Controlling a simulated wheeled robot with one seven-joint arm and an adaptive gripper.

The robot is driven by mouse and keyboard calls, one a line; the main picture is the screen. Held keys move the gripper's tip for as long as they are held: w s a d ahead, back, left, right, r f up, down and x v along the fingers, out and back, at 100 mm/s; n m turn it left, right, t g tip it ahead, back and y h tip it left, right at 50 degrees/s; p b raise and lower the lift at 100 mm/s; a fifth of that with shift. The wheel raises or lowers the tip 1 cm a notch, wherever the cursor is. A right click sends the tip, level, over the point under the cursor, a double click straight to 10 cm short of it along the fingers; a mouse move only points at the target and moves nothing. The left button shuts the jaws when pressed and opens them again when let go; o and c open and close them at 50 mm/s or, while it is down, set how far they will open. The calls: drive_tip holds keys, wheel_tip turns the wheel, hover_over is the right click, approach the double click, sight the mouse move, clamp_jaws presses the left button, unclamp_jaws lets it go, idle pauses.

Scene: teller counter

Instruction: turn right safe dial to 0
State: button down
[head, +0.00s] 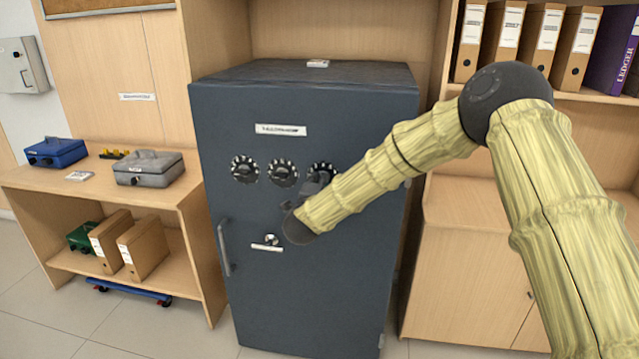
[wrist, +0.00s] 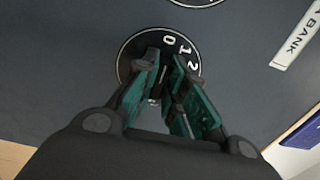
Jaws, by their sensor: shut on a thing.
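The dark grey safe (head: 305,245) stands upright with three black dials in a row on its door. The right safe dial (head: 322,168) is partly hidden behind my gripper (head: 316,184). In the wrist view the dial (wrist: 188,47) shows white digits 0, 1 and 2 on its outer part. My gripper (wrist: 165,85) also shows there, with its dark and teal fingers closed on the dial's knob. The knob itself is mostly hidden between the fingers, and I cannot tell which number lines up with the mark.
The left dial (head: 245,169) and middle dial (head: 283,172) sit beside it. A shelf unit with a grey cash box (head: 148,168) stands left. A cabinet (head: 470,270) stands right, under my arm.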

idle(0.3)
drive_tip(key=c, duration=1.5)
unclamp_jaws()
drive_tip(key=s, duration=0.4)
drive_tip(key=s+a, duration=0.1)
drive_tip(key=s, duration=0.3)
drive_tip(key=s+a, duration=0.1)
drive_tip(key=s, duration=0.3)
drive_tip(key=shift+a, duration=0.15)
drive_tip(key=shift+w, duration=0.1)
